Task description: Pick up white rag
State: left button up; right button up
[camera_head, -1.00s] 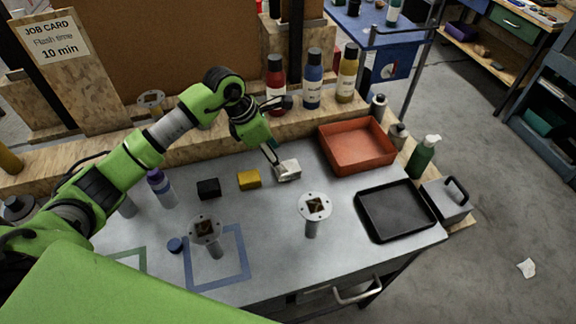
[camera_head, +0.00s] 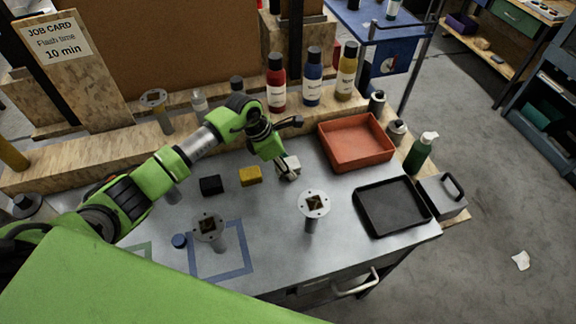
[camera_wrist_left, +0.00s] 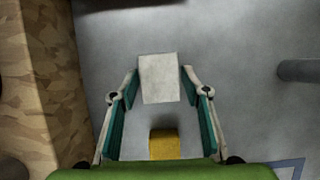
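The white rag (camera_head: 291,165) is a small, pale folded block on the grey bench top, right of the yellow block (camera_head: 250,176). It also shows in the left wrist view (camera_wrist_left: 158,80), between the fingertips. My left gripper (camera_head: 285,172) is low over the rag, pointing down and partly covering it in the head view. In the left wrist view my left gripper (camera_wrist_left: 161,73) is open, with one finger on each side of the rag and a small gap visible at each side. My right gripper is not in view.
A black block (camera_head: 210,186) lies left of the yellow one. A red tray (camera_head: 357,165) and black tray (camera_head: 392,230) are to the right. Round-topped posts (camera_head: 314,204) (camera_head: 209,228) stand in front. Bottles (camera_head: 312,85) line the shelf behind.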

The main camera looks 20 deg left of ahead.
aim_at(289, 162)
pick_arm(q)
jog(key=c, duration=0.6)
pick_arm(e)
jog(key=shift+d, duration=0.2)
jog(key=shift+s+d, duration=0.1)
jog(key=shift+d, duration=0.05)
